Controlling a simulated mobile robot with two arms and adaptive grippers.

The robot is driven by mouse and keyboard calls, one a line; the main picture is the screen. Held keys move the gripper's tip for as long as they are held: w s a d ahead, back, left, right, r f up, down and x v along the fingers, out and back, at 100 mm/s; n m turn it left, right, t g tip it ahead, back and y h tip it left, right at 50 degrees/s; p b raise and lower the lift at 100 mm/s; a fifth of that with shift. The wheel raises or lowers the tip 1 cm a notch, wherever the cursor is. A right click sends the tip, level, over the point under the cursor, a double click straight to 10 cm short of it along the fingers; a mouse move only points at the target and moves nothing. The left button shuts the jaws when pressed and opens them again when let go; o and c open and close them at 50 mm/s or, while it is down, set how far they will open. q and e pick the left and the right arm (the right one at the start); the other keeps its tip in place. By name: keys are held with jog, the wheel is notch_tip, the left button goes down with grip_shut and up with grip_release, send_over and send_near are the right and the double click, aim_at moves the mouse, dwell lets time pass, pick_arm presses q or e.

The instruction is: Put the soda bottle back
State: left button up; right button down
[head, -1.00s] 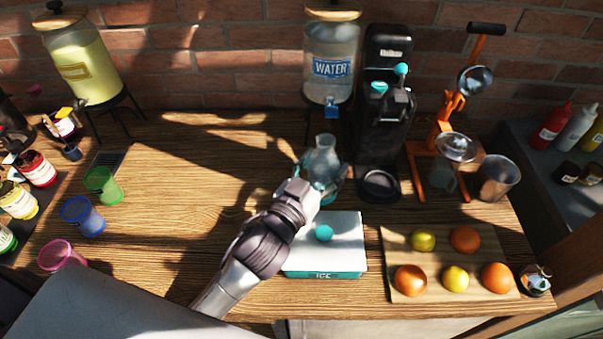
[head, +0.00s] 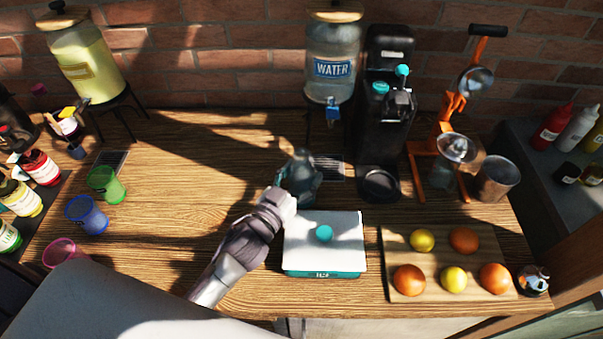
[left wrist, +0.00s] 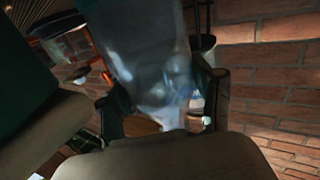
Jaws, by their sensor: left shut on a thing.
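A clear soda bottle (head: 301,160) is held in my left gripper (head: 300,182), left of the soda machine, in shadow in the head view. In the left wrist view the clear, bluish bottle (left wrist: 147,55) fills the space between the fingers of my left gripper (left wrist: 165,105). The black soda machine (head: 388,135) stands against the wall with a round drip tray (head: 380,184) at its base. The bottle is apart from the machine. Its lower part is hidden by the gripper in the head view. My right gripper is not in view.
A white-lidded ice box (head: 345,245) sits just right of my left arm. The water dispenser (head: 333,55) stands behind the bottle, with a dark mat (head: 328,168) below its tap. An orange juicer (head: 447,120) is to the right. The left-middle tabletop (head: 190,190) is clear.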

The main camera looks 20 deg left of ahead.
pick_arm(q)
jog(key=o, duration=1.2)
jog(key=shift+f, duration=0.15)
jog(key=shift+c, duration=0.2)
jog(key=o, duration=0.4)
jog(key=shift+r, duration=0.2)
jog(key=b+v, duration=0.3)
jog(key=v, duration=0.7)
jog(key=shift+s+f, duration=0.15)
jog(key=shift+s, duration=0.15)
jog(key=shift+s+a, duration=0.2)
jog(key=shift+s, duration=0.5)
